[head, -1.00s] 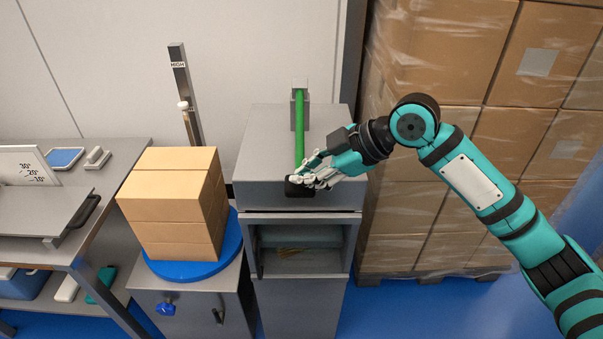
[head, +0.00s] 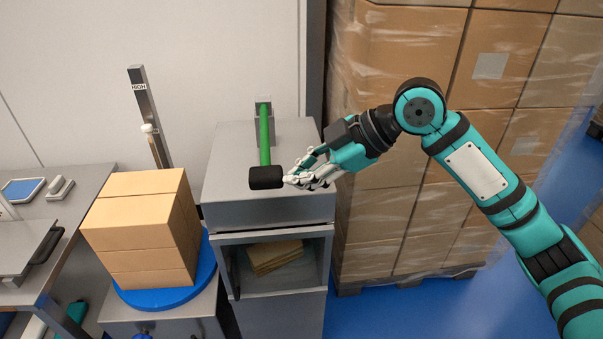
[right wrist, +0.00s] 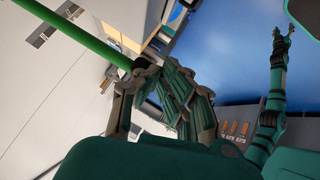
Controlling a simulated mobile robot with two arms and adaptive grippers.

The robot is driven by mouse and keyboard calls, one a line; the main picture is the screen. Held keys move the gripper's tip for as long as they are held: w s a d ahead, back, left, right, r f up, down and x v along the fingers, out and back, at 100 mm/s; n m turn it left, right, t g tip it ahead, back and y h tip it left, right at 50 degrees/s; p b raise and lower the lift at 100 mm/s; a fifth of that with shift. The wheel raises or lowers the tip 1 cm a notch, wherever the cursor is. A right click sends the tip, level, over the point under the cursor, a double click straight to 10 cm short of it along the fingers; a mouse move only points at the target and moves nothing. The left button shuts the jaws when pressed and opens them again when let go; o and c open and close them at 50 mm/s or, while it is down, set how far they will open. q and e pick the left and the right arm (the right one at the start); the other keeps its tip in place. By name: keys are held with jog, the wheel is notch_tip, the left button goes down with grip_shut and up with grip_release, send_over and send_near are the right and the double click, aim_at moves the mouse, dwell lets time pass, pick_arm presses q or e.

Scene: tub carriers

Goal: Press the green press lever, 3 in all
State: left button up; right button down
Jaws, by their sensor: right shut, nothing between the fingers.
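The press lever is a green bar (head: 264,140) with a black grip (head: 266,177). It sticks out from a post on top of the grey press (head: 225,205), the grip above the press top. My right gripper (head: 296,180) is shut and empty, its fingertips at the grip's right end; I cannot tell whether they touch. The green bar (right wrist: 85,35) also shows in the right wrist view, ending beside the fingers (right wrist: 150,90). A teal arm with a gripper (right wrist: 283,35), apparently my left, is small there; its jaw state is unclear.
Folded brown sheets (head: 274,256) lie in the press opening. A brown carton stack (head: 140,235) stands on a blue turntable (head: 165,297) to the left. A tall wall of wrapped cartons (head: 400,160) stands right of the press.

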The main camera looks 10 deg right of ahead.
pick_arm(q)
jog(key=shift+c, duration=0.4)
grip_shut()
dwell(0.9)
